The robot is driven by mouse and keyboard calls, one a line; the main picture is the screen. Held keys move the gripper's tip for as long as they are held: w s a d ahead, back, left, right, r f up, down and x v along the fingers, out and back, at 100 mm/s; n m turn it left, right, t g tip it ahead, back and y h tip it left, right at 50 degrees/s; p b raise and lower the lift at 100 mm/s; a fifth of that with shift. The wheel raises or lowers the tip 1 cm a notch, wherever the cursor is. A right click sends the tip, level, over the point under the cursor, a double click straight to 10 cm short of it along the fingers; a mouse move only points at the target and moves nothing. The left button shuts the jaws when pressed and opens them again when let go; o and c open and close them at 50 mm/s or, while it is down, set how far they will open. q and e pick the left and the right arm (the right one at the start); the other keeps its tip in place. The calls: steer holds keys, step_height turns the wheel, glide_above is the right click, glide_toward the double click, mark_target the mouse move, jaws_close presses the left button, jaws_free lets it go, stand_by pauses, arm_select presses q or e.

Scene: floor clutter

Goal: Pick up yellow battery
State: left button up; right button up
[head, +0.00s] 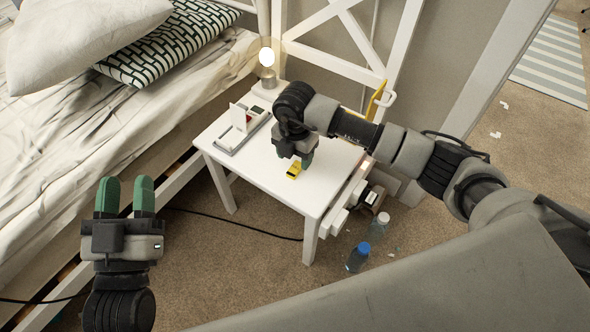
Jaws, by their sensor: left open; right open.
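A small yellow battery (294,170) lies on the white side table (262,182), near the middle of its top. My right gripper (306,160) points down just above and beside the battery, with its green fingertips partly hidden by its own body. It is open, and the battery is not seen between its fingers. My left gripper (125,196) is open and empty at the lower left, with its green fingers pointing up, in front of the bed and away from the table.
A grey tray (236,137) with small items and a lit lamp (267,65) stand on the table. The bed (60,150) is close on the left. A black cable (235,222) crosses the floor.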

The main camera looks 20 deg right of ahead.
mark_target(295, 168)
step_height(295, 168, down, 4)
steer(key=shift+r+b, duration=0.15)
steer(key=shift+b, duration=0.6)
arm_select(q)
steer(key=shift+s+r+t+h, duration=0.45)
steer(key=shift+s+r+t, duration=0.4)
steer(key=shift+r+t, duration=0.4)
steer(key=shift+s+r+t+h, duration=0.45)
steer(key=shift+s+r+t, duration=0.5)
steer(key=shift+t, duration=0.4)
arm_select(e)
steer(key=shift+f, duration=0.35)
arm_select(q)
steer(key=shift+w, duration=0.1)
arm_select(e)
steer(key=c, duration=1)
